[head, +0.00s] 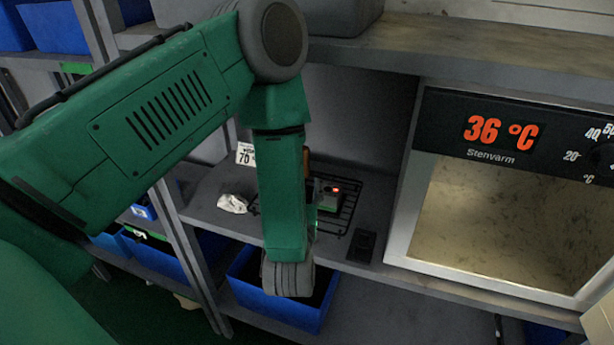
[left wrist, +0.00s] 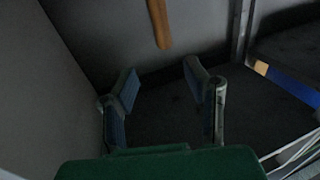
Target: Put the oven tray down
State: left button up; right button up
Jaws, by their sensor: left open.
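The oven tray seems to be the black wire rack (head: 349,192), which lies on the grey shelf (head: 208,214) left of the oven (head: 395,253). My left arm hides part of it. A small dark box with a red light (head: 328,196) shows at the rack, beside my forearm. In the left wrist view, my left gripper (left wrist: 160,70) is open, its two fingers apart with nothing between them. A wooden handle (left wrist: 159,22) shows beyond the fingertips. My right gripper is not in view.
The oven display reads 36 °C. A small black object (head: 366,244) lies near the shelf edge. A blue bin (head: 252,293) stands below.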

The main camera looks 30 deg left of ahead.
pick_arm(q)
jog(key=s+d+f+m+g+h, duration=0.2)
jog(key=s+f+g+h, duration=0.25)
jog(key=f, duration=0.35)
jog(key=s+d+f+m+g+h, duration=0.1)
jog(key=s+f+m+g+h, duration=0.15)
jog(key=s+f, duration=0.45)
jog(key=s+f+m+g+h, duration=0.1)
jog(key=s+f+g, duration=0.2)
jog(key=s, duration=0.5)
jog(key=s+f+m+g, duration=0.1)
jog(key=s+f+g, duration=0.2)
jog(key=s, duration=0.6)
jog(key=shift+s+a+f+g+h, duration=0.15)
jog(key=shift+a+f+g+h, duration=0.25)
jog(key=shift+g, duration=0.8)
